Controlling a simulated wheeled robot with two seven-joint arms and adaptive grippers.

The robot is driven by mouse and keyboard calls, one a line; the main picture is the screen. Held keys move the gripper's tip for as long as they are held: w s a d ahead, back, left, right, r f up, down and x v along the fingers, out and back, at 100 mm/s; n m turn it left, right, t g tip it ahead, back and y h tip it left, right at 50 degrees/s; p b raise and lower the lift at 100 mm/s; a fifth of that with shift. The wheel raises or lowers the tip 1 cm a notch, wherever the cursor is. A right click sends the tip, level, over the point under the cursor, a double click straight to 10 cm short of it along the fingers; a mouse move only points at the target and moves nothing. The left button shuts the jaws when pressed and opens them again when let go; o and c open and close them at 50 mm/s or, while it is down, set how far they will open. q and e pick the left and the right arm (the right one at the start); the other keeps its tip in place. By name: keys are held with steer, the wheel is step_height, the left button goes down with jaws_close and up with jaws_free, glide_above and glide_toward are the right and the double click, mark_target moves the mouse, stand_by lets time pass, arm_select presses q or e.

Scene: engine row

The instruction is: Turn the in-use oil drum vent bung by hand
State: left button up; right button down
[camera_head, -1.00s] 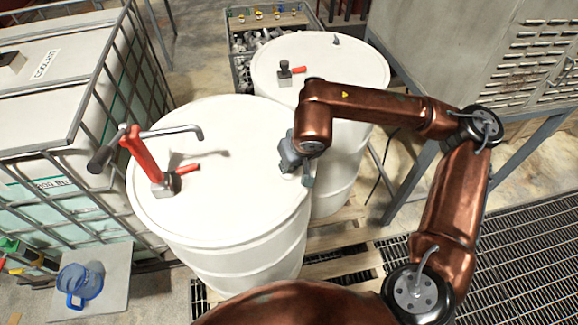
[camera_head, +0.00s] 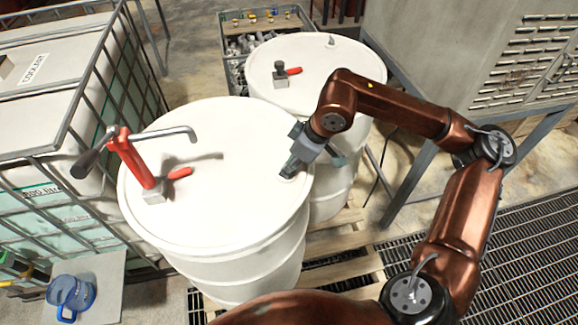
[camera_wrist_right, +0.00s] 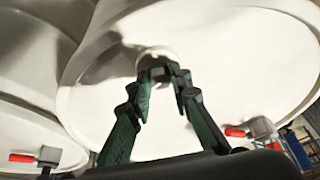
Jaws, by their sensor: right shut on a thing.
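The in-use oil drum (camera_head: 230,225) is white and stands upright, with a red hand pump (camera_head: 137,160) on the left of its lid. My right gripper (camera_head: 287,172) reaches down to the right edge of that lid. Its fingers are shut on the vent bung, which is mostly hidden in the head view. In the right wrist view the vent bung (camera_wrist_right: 157,58) shows as a pale round piece at the fingertips, on the white lid. My left gripper is in neither view.
A second white drum (camera_head: 318,90) with a red-handled tap stands just behind. A caged coolant tank (camera_head: 60,110) is at left, with a blue jug (camera_head: 70,292) below it. A grey cabinet (camera_head: 470,60) stands at right.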

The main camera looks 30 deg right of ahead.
steer(key=shift+s+f, duration=0.15)
steer(key=shift+f, duration=0.15)
steer(key=c, duration=2.1)
jaws_free()
steer(key=o, duration=0.3)
steer(key=shift+r, duration=0.15)
steer(key=shift+o, duration=0.2)
steer(key=v, duration=1.2)
